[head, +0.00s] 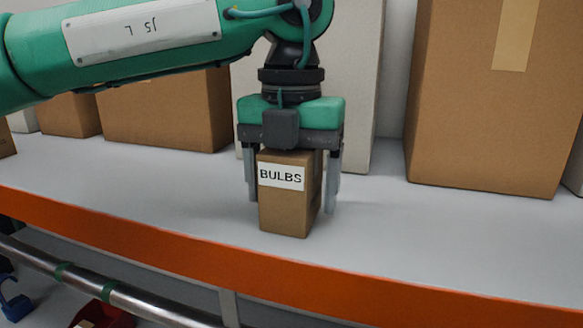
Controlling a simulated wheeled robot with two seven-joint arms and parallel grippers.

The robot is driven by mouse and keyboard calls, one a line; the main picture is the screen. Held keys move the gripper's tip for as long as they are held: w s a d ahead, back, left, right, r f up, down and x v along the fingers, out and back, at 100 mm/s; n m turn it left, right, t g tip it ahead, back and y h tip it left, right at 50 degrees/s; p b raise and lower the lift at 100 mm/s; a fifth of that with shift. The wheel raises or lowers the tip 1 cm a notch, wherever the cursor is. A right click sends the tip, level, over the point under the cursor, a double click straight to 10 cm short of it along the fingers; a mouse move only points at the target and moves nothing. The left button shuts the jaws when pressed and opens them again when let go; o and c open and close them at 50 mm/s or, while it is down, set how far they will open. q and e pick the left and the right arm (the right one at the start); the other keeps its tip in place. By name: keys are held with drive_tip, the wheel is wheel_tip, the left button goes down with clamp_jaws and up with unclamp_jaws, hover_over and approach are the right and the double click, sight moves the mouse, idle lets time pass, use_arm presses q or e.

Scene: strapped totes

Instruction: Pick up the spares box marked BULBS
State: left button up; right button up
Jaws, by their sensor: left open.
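The spares box marked BULBS (284,212) is a small brown carton with a white label. It stands upright on the white shelf (400,230), close to the orange front edge. My left gripper (291,200) points straight down over the box. Its two grey fingers are open, one at the left side of the box and one at the right. A small gap shows between the right finger and the box; whether the left finger touches it I cannot tell. The gripper's palm hides the top of the box. My right gripper is not in view.
Large brown cartons stand at the back left (168,112) and back right (490,120). A tall pale box (358,90) stands behind my gripper. The shelf is clear on both sides of the BULBS box. Below the orange edge (150,240) runs a metal rail (120,293).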

use_arm(q)
drive_tip(key=shift+d+f, duration=0.1)
drive_tip(key=shift+f, duration=0.05)
drive_tip(key=shift+c, duration=0.3)
drive_tip(key=c, duration=1.1)
